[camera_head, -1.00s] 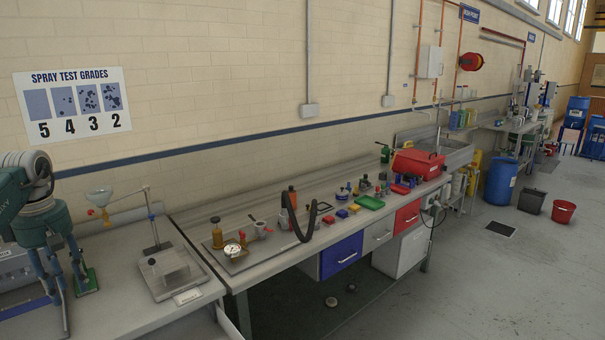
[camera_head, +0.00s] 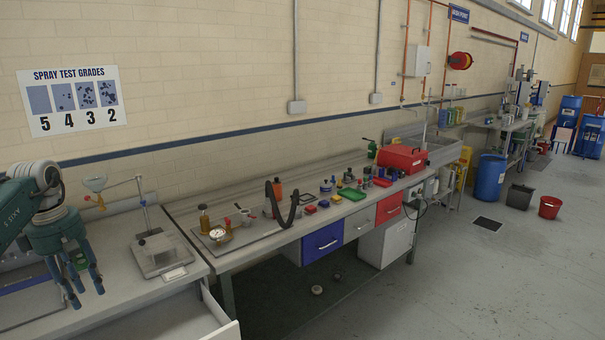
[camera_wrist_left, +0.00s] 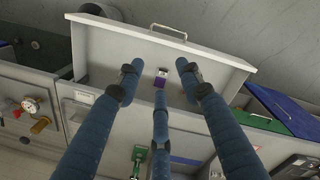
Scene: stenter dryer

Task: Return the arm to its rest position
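My left arm comes in from the left in the head view. Its gripper (camera_head: 86,290) hangs over the near left bench with its fingers apart and nothing between them. In the left wrist view the three blue fingers (camera_wrist_left: 159,82) are spread and empty. The fingers cover part of the drawer. My right gripper is not in view.
The open drawer (camera_head: 222,331) sticks out below the near bench. The long bench beyond holds a gauge (camera_head: 217,234), a black strap, small bottles and a red toolbox (camera_head: 402,158). The floor at right is mostly clear.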

